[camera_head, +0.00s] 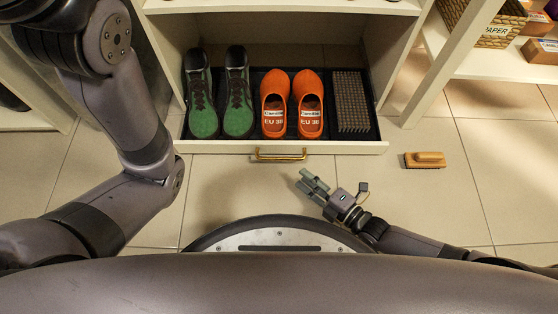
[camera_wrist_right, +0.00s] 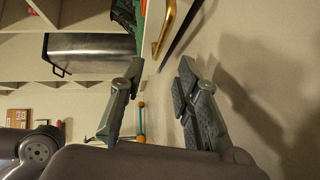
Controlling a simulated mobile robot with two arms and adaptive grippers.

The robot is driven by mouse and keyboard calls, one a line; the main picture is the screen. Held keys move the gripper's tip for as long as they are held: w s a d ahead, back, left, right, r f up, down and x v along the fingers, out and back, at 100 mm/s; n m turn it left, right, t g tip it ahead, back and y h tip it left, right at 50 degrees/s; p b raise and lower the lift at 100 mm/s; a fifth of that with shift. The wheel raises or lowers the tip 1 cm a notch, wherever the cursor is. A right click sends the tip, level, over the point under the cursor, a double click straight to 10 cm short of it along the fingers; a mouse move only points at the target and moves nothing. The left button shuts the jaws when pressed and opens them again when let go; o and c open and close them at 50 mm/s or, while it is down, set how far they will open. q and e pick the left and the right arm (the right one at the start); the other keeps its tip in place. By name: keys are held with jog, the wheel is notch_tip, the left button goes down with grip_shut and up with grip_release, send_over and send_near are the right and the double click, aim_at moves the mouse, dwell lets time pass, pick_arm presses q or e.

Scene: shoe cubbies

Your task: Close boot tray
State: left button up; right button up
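The boot tray is a pulled-out drawer with a cream front (camera_head: 345,147) and a brass bar handle (camera_head: 280,155). A dark liner inside holds a pair of green shoes (camera_head: 238,95), a pair of orange clogs (camera_head: 310,105) and a ridged grey-brown mat (camera_head: 350,100). My right gripper (camera_head: 309,181) is below and slightly right of the handle, apart from it. In the right wrist view its fingers (camera_wrist_right: 160,72) are spread and empty, with the brass handle (camera_wrist_right: 165,28) beyond the fingertips. My left arm bends up past the left edge and its gripper is out of view.
A wooden brush (camera_head: 425,160) lies on the tiled floor right of the drawer. A shelf at upper right holds a basket labelled PAPER (camera_head: 498,30) and boxes. A grey bin (camera_wrist_right: 90,55) shows in the wrist view. Floor in front of the drawer is clear.

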aim_at(280, 158)
jog(key=b+x, duration=0.5)
jog(key=x, duration=0.5)
jog(key=shift+f, duration=0.2)
jog(key=shift+w+a, duration=0.4)
jog(key=shift+w, duration=0.05)
jog(key=shift+c, duration=0.4)
grip_shut()
